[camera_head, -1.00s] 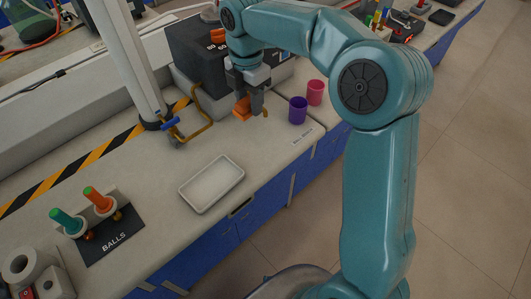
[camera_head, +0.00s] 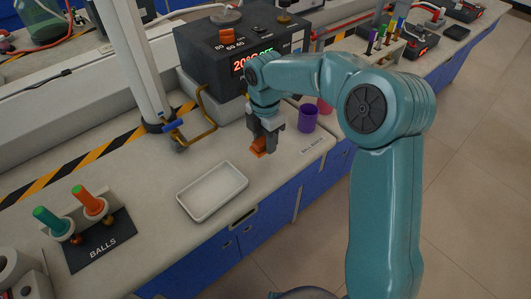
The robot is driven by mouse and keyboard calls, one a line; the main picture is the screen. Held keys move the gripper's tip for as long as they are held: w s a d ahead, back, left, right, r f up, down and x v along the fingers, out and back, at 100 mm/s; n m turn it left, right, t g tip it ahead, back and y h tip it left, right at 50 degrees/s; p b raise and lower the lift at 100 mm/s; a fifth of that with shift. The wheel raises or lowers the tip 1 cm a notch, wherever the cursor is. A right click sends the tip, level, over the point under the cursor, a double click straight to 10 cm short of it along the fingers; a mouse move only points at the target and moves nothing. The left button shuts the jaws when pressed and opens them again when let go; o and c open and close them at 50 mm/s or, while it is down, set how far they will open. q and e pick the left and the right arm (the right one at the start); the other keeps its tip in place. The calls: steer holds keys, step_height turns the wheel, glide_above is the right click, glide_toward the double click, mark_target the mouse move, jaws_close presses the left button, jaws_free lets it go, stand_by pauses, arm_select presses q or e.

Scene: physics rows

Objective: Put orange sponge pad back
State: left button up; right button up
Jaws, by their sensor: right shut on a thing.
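The orange sponge pad (camera_head: 258,147) is held at the tips of my right gripper (camera_head: 265,145), which is shut on it. The pad is close above the bench or touching it; I cannot tell which. It is right of and behind a white rectangular tray (camera_head: 190,207), which looks empty. The purple cup (camera_head: 308,118) stands to the right of the gripper, apart from it. My left gripper is not in view.
A dark box with a red display (camera_head: 240,50) stands behind my right arm. A yellow-brown bent tube (camera_head: 208,115) is left of the gripper. A pink cup (camera_head: 324,106) is partly hidden by my arm. A BALLS mat (camera_head: 104,254) with green and orange handles is front left.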

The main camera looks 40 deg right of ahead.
mark_target(266, 159)
steer(key=shift+d+f, duration=0.1)
steer(key=shift+f, duration=2.5)
steer(key=shift+f+b, duration=0.15)
steer(key=shift+b, duration=0.15)
steer(key=o, duration=1)
steer(key=shift+r, duration=0.35)
step_height(266, 159, up, 12)
steer(key=shift+f+p, duration=0.15)
steer(key=shift+p, duration=0.65)
